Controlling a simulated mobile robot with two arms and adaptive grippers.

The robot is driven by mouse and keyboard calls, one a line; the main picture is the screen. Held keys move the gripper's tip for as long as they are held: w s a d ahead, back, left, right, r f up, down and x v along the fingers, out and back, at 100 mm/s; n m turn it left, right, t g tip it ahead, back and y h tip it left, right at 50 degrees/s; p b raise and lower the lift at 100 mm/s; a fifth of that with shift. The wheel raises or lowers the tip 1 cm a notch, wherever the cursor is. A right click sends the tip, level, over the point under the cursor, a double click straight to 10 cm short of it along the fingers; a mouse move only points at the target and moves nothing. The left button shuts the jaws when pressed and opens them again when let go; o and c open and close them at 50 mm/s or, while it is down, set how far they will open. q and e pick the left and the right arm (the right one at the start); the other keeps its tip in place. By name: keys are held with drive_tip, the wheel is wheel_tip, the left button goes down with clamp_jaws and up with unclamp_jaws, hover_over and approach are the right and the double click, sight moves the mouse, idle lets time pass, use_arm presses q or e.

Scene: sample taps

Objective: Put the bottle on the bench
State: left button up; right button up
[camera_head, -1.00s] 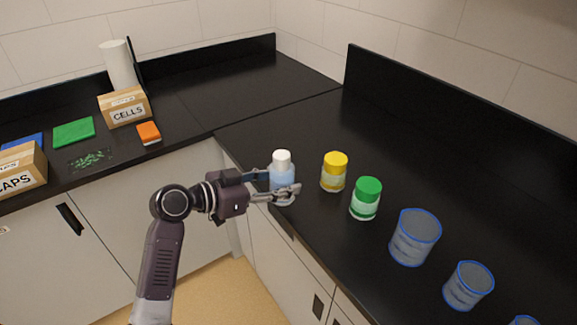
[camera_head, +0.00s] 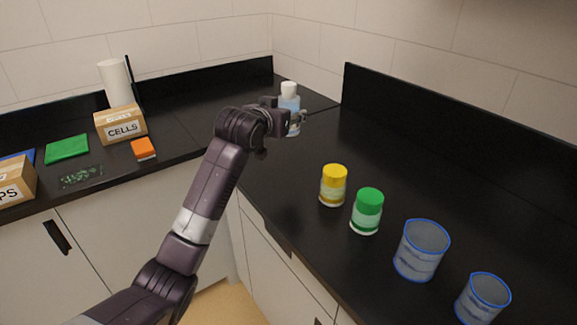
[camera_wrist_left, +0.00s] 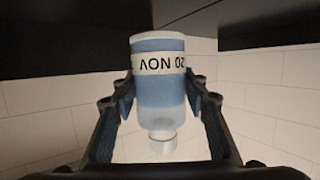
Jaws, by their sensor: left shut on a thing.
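The bottle (camera_head: 289,108) is light blue with a white cap and shows at the far corner of the black bench (camera_head: 300,165) in the head view. My left gripper (camera_head: 296,122) is shut on it. In the left wrist view the bottle (camera_wrist_left: 159,85) is between the two fingers of the left gripper (camera_wrist_left: 163,108), and its label reads "20 NOV", upside down in that picture. The bottle looks upright in the head view. I cannot tell whether its base touches the bench. My right gripper is not in view.
A yellow-capped jar (camera_head: 333,186), a green-capped jar (camera_head: 367,211) and blue-rimmed beakers (camera_head: 421,250) stand along the right bench. The CELLS box (camera_head: 121,125), an orange block (camera_head: 143,149) and a paper roll (camera_head: 116,82) are at left. Bench between bottle and jars is clear.

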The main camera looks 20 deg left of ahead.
use_arm(q)
wheel_tip(320, 180, down, 15)
drive_tip(key=shift+r+p, duration=0.1)
drive_tip(key=shift+p, duration=0.2)
drive_tip(key=o, duration=1.3)
drive_tip(key=shift+s, duration=0.1)
drive_tip(key=v, duration=1.1)
drive_tip(key=shift+s+a, duration=0.1)
drive_tip(key=shift+s, duration=0.3)
